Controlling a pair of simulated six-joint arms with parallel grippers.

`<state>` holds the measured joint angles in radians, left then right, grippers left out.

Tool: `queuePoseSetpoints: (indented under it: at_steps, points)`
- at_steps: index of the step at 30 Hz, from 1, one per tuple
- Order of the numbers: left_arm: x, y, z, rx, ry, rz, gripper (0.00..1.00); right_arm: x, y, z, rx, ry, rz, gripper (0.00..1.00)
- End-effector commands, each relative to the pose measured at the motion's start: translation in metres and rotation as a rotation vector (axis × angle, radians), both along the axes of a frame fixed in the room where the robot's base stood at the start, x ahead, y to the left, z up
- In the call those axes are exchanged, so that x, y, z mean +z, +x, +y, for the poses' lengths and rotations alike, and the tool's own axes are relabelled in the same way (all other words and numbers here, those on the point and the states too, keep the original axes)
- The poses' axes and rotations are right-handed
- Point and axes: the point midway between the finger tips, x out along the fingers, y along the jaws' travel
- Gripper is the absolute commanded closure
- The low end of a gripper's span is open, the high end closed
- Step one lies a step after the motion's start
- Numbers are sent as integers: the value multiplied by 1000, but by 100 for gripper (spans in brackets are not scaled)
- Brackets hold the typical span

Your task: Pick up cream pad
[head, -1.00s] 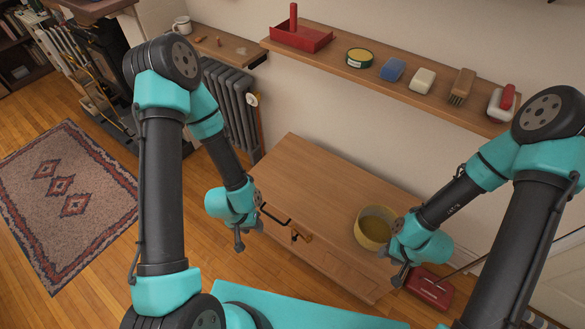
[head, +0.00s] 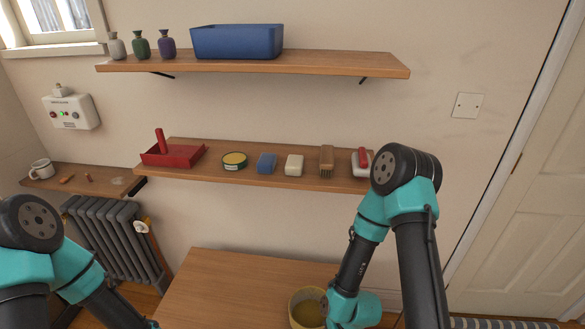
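The cream pad (head: 294,165) is a small cream-white block on the lower wall shelf (head: 225,179). It sits between a blue pad (head: 266,163) and a wooden brush (head: 326,160). Neither gripper is near it.
A red tray (head: 173,155), a round green-yellow tin (head: 234,161) and a white-and-red item (head: 361,162) share the shelf. An upper shelf (head: 340,66) holds a blue bin (head: 237,42) and several vases. The wooden cabinet (head: 225,280) below is mostly clear.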

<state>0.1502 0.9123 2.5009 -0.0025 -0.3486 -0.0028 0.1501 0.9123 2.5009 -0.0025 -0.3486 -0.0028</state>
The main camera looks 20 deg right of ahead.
Motion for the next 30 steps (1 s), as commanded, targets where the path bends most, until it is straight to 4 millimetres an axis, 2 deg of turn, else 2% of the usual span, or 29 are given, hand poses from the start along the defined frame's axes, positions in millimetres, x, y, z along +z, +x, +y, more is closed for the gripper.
queuePoseSetpoints:
  at_steps: [11,25,30]
  points:
    - [0,0,0,0,0,0,57,0,0,0,0,0,0,57]
    - [0,0,0,0,0,0,57,0,0,0,0,0,0,15]
    - [0,0,0,0,0,0,57,0,0,0,0,0,0,15]
